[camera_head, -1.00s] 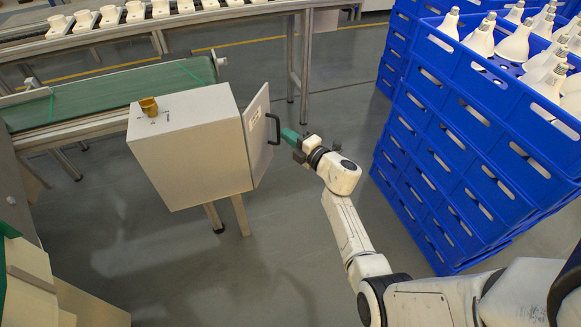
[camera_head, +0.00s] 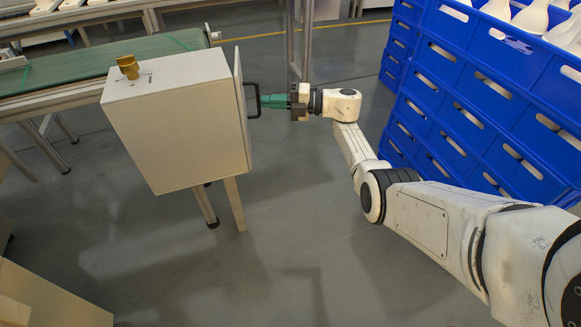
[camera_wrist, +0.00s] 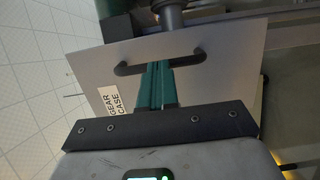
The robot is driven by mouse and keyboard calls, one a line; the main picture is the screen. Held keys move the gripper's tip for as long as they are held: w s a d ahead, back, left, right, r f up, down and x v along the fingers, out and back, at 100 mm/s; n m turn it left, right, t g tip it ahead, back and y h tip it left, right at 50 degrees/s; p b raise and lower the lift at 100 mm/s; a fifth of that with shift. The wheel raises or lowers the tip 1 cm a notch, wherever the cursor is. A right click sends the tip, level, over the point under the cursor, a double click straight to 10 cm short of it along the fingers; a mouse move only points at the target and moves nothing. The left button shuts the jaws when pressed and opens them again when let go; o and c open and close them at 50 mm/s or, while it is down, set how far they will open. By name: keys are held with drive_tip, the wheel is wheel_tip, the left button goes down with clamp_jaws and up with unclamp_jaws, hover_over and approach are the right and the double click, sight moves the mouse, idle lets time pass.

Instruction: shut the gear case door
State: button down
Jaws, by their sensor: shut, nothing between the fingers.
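The gear case (camera_head: 180,125) is a cream box on legs, left of centre in the head view. Its door (camera_head: 241,105) is on the right side, seen nearly edge-on and close to the case. I cannot tell whether it is flush. The black bar handle (camera_head: 257,98) sticks out from it. In the wrist view the door (camera_wrist: 215,70) fills the middle, with a GEAR CASE label and the handle (camera_wrist: 160,60). My gripper (camera_head: 264,101), with green fingers, is shut and empty, its tips at the handle. In the wrist view the fingers (camera_wrist: 156,72) reach the handle; contact with the door is unclear.
A green conveyor (camera_head: 80,85) runs behind the case. Blue crates (camera_head: 470,100) with white bulbs are stacked at right, behind my arm. The floor in front is clear.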

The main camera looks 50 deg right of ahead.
drive_tip(key=shift+w+a+n+g+y+b, duration=0.2)
drive_tip(key=shift+w+n+g+y+b, duration=0.15)
drive_tip(key=shift+w+b, duration=0.55)
drive_tip(key=shift+w+a+n+g+y+b, duration=0.3)
drive_tip(key=shift+w+b, duration=0.2)
drive_tip(key=shift+b, duration=0.7)
drive_tip(key=shift+w, duration=0.15)
